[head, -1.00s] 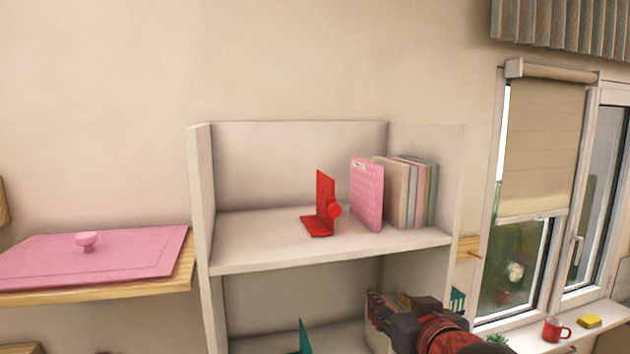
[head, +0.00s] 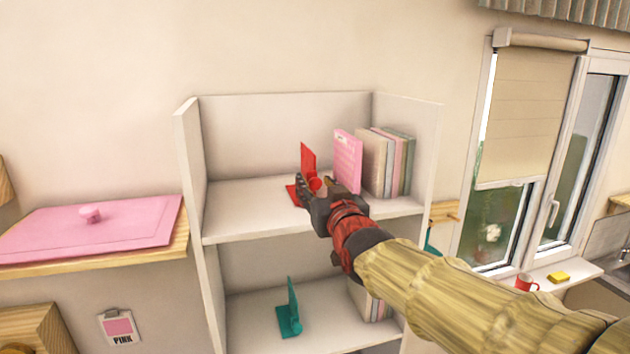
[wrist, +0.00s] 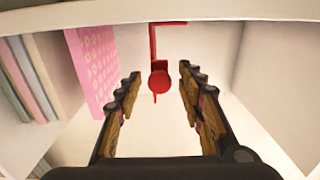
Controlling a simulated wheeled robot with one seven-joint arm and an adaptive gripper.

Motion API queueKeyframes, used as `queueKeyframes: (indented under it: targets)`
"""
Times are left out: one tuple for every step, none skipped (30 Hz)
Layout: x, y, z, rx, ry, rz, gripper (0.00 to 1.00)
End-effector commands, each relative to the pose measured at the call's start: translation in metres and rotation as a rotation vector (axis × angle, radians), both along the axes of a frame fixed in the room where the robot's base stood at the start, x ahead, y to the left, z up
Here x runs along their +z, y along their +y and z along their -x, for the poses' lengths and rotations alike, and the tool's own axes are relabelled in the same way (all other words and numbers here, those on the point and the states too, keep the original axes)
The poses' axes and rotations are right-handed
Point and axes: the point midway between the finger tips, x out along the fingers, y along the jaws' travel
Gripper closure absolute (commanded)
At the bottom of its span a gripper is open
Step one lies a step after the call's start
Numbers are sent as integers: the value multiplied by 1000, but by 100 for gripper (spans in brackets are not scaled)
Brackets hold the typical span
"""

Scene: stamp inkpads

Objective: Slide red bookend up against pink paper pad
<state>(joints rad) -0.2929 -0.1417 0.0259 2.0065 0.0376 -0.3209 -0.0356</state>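The red bookend (head: 308,160) stands upright on the upper shelf, a gap to the left of the pink paper pad (head: 347,158). The pad leans at the left end of a row of books. My gripper (head: 318,187) is in front of the bookend at the shelf's front edge and hides part of its base. In the wrist view my gripper (wrist: 158,95) is open, with the bookend's round red knob (wrist: 159,82) ahead between its fingers. The fingers look clear of the bookend. The pink pad (wrist: 93,70) is at left in that view.
Books (head: 388,162) stand right of the pad against the shelf's side wall. The upper shelf (head: 235,205) is bare left of the bookend. A teal bookend (head: 290,312) stands on the lower shelf. A pink board (head: 90,228) with a knob lies on a wooden ledge at left.

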Motion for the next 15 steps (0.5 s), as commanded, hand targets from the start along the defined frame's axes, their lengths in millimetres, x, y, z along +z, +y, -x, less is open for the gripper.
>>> queueKeyframes:
  targets:
    - [0, 1, -4, 0, 1, 0, 61]
    - [0, 1, -6, 0, 2, 1, 61]
    - [0, 2, -7, 0, 2, 1, 61]
    - [0, 2, -8, 0, 1, 0, 61]
    - [0, 2, -9, 0, 1, 0, 61]
    - [0, 3, -9, 0, 1, 0, 61]
    - [0, 3, -9, 0, 1, 0, 61]
    - [0, 3, -9, 0, 0, 0, 61]
    - [0, 3, -9, 0, 0, 0, 61]
    - [0, 3, -9, 0, 0, 0, 61]
    - [0, 3, -9, 0, 1, 0, 61]
    - [0, 3, -9, 0, 1, 0, 61]
    - [0, 3, -9, 0, 1, 0, 61]
    - [0, 3, -9, 0, 1, 0, 63]
    - [0, 3, -9, 0, 1, 0, 65]
